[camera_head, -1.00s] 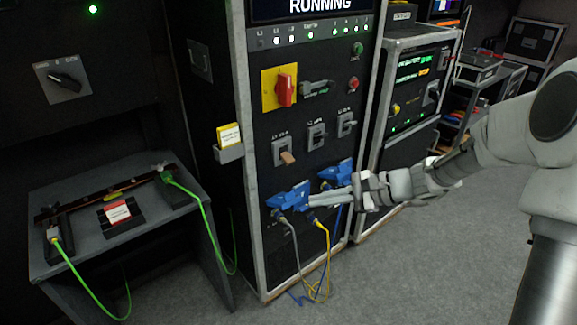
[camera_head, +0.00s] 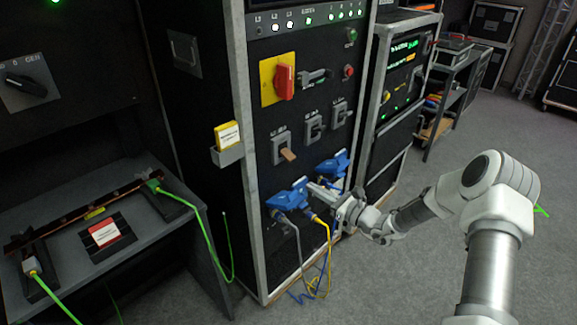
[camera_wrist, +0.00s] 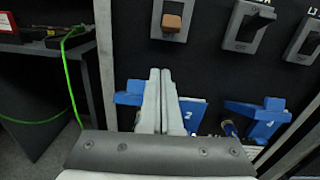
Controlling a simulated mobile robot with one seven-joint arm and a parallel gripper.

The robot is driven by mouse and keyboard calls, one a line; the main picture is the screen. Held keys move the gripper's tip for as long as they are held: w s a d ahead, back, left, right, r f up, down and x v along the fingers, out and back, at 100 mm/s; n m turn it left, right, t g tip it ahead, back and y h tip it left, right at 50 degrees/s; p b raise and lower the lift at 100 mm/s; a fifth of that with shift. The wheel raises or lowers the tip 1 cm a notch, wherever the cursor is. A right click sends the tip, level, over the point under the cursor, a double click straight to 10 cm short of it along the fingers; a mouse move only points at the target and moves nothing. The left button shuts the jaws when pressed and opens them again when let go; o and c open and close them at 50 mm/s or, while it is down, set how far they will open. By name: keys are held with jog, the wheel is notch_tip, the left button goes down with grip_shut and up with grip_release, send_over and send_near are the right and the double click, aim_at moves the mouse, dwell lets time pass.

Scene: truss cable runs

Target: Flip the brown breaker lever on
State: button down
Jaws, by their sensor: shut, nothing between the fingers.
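The brown breaker lever (camera_head: 288,155) sits in the leftmost of three grey breaker frames on the black panel, its handle at the lower part of the frame. In the wrist view the brown lever (camera_wrist: 173,22) is at the top, straight above my fingers. My gripper (camera_head: 311,186) is below and to the right of the lever, in front of the blue connectors. In the wrist view my gripper (camera_wrist: 160,72) has its two fingers together and empty, pointing up the panel. A gap shows between the fingertips and the lever.
Two blue connectors (camera_head: 289,197) (camera_head: 335,165) stick out below the breakers, with grey and yellow cables hanging. Two dark-handled breakers (camera_head: 314,127) (camera_head: 340,114) are to the right. A red rotary switch (camera_head: 284,82) is above. A yellow card holder (camera_head: 228,143) is on the cabinet's left side.

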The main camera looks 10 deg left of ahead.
aim_at(288, 155)
jog(key=shift+w+d+f+m+t, duration=0.1)
jog(key=shift+w+f+m+t, duration=0.3)
jog(key=shift+f, duration=0.05)
jog(key=b+x, duration=0.1)
jog(key=x, duration=0.8)
jog(key=shift+w+a+f, duration=0.1)
jog(key=shift+a+f, duration=0.05)
jog(key=shift+a, duration=0.15)
jog(key=r, duration=0.3)
jog(key=shift+d, duration=0.35)
jog(key=shift+s+d+r, duration=0.15)
jog(key=shift+s+r, duration=0.1)
jog(key=shift+r, duration=0.2)
jog(key=shift+r+p, duration=0.1)
jog(key=shift+p, duration=0.25)
